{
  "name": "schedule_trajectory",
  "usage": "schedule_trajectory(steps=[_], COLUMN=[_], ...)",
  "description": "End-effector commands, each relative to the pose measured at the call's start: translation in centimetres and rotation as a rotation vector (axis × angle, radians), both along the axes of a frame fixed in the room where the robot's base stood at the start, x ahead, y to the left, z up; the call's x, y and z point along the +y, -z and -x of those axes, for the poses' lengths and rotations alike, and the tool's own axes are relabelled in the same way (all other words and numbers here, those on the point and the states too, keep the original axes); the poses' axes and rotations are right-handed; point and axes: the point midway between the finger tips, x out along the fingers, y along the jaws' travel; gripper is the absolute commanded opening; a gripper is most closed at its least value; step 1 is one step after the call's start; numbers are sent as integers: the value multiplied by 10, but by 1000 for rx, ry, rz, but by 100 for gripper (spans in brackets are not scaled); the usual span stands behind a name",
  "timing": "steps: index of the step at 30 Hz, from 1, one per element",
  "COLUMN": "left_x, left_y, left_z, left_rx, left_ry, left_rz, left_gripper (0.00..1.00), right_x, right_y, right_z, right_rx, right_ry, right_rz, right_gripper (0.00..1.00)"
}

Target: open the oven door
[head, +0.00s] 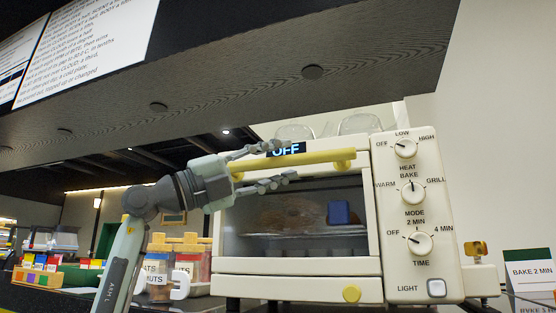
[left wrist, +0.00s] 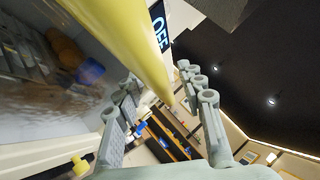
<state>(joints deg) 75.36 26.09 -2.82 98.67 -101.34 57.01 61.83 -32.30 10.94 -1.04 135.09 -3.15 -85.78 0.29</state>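The cream oven (head: 300,290) stands with its door closed; the dark door window (head: 290,235) shows a blue block and a brownish shape inside. A yellow bar handle (head: 325,157) runs across the top of the door. My left gripper (head: 280,166) is open at the handle's left end, one finger above the bar and one below. In the left wrist view the handle (left wrist: 135,45) reaches between the spread fingers of the left gripper (left wrist: 165,115). Whether they touch it, I cannot tell. My right gripper is out of view.
The control panel (head: 412,215) with three knobs and a light switch is right of the door. Jars with wooden lids (head: 187,262) stand left of the oven. A sign card (head: 528,270) stands at the right. A dark overhang (head: 300,75) spans above.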

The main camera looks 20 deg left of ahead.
Motion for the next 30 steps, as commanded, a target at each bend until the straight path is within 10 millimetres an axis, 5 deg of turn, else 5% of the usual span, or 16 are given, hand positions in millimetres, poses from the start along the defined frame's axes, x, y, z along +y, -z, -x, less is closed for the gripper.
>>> schedule_trajectory(steps=[6, 16, 30], left_x=[0, 0, 0], left_y=[0, 0, 1], left_z=[0, 0, 1], left_rx=[-1, -1, -7], left_ry=[-1, -1, -2], left_rz=[0, 0, 0], left_gripper=[39, 0, 0], right_x=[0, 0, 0], right_y=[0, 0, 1], right_z=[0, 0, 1], right_rx=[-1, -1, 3], right_ry=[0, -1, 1], right_rz=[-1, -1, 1], right_gripper=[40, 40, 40])
